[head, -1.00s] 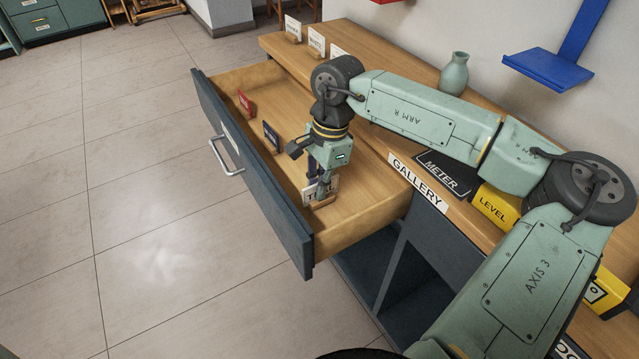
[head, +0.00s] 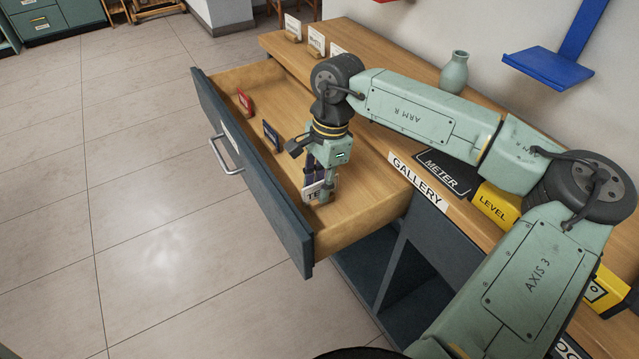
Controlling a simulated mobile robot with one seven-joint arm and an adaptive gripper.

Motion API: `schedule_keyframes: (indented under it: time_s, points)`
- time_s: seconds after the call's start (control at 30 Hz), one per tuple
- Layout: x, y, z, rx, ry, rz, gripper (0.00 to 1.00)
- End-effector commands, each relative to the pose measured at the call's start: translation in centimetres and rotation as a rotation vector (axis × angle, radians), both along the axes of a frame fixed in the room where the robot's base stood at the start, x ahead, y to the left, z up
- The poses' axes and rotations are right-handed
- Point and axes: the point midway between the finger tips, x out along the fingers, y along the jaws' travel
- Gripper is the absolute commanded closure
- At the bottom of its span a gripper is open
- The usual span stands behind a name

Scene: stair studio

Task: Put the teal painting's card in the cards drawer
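The cards drawer (head: 362,228) is pulled well out of the desk, with a wooden inside and a dark blue front. My gripper (head: 326,190) points down inside it near its right end. A white card (head: 314,193) whose visible letters start "TE" is at the fingertips. One finger crosses in front of the card and hides the rest of its word. The fingers look closed on the card. Its bottom is at or just above the drawer floor; I cannot tell whether it touches.
A red card (head: 245,103) and a dark blue card (head: 271,136) stand in the drawer toward its left. A vase (head: 454,73), black METER plate (head: 444,172) and yellow LEVEL block (head: 494,207) are also on the desk.

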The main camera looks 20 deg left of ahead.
Motion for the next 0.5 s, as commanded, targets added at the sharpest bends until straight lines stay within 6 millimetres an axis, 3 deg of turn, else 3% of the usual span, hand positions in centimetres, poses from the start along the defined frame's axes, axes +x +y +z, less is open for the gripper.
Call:
schedule_keyframes:
  time_s: [0.5]
  points:
    - [1.3, -0.9, 9.9, 0.001, -0.002, -0.001, 0.75]
